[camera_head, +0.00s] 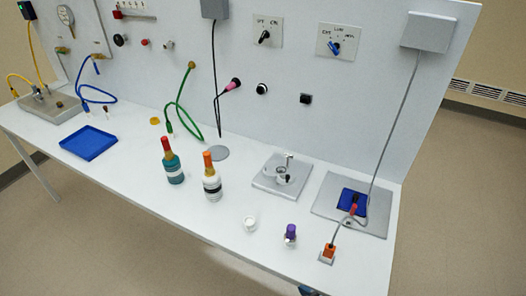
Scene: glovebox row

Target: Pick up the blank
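No object in the head view is clearly marked as the blank, so I cannot tell which one it is. Small candidates stand near the table's front edge: a white round piece (250,223) and a small clear vial with a purple cap (290,235). To their right is an orange block (328,253) with a grey cable. Neither of my grippers shows in this view. A small dark and blue shape at the bottom edge, below the table, is too cut off to identify.
Two bottles, teal (174,168) and white (212,185), stand mid-table. A blue tray (89,143) lies left. A grey fixture (281,180) and a plate with a blue pad (352,202) are at right. A panel with knobs and hoses rises behind. The front middle is mostly clear.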

